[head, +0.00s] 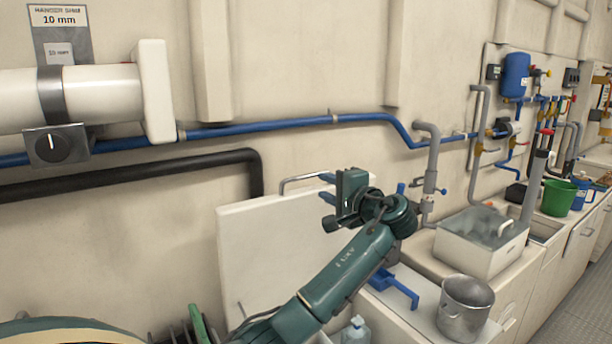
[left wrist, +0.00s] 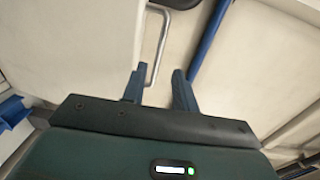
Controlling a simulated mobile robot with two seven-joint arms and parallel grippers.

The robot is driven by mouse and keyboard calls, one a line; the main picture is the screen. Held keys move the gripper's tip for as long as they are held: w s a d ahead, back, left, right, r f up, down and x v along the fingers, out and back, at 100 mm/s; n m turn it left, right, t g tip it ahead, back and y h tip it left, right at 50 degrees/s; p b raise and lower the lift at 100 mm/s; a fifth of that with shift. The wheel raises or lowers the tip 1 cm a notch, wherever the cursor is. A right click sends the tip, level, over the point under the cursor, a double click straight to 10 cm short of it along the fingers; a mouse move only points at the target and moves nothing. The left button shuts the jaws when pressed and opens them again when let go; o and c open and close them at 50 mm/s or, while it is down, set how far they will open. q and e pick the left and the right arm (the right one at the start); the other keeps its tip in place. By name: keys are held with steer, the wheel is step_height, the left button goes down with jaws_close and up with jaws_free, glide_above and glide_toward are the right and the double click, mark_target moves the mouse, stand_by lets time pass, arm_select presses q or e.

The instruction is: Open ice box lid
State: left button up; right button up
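The ice box lid (head: 270,250) is a white panel standing steeply raised, leaning towards the wall behind it. A grey metal bar handle (head: 298,179) sits at its top edge. My left gripper (head: 327,188) is at the right end of this handle, its fingers pointing left. In the left wrist view the two blue fingers (left wrist: 158,90) are apart, and the handle (left wrist: 157,50) shows just beyond them, nearer the left finger. I cannot tell whether a finger touches it. The lower part of the lid and the box opening are hidden behind my left arm. My right gripper is out of view.
A blue pipe (head: 270,127) and a black pipe (head: 130,172) run along the wall above the lid. To the right on the counter are a steel pot (head: 465,310), a blue tool (head: 393,285), a white basin (head: 480,250) and a green bucket (head: 558,197).

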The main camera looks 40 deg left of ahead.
mark_target(305, 178)
arm_select(q)
steer(key=p+x, duration=0.1)
steer(key=x, duration=0.9)
steer(key=shift+w+p, duration=0.1)
steer(key=shift+p, duration=0.2)
jaws_close()
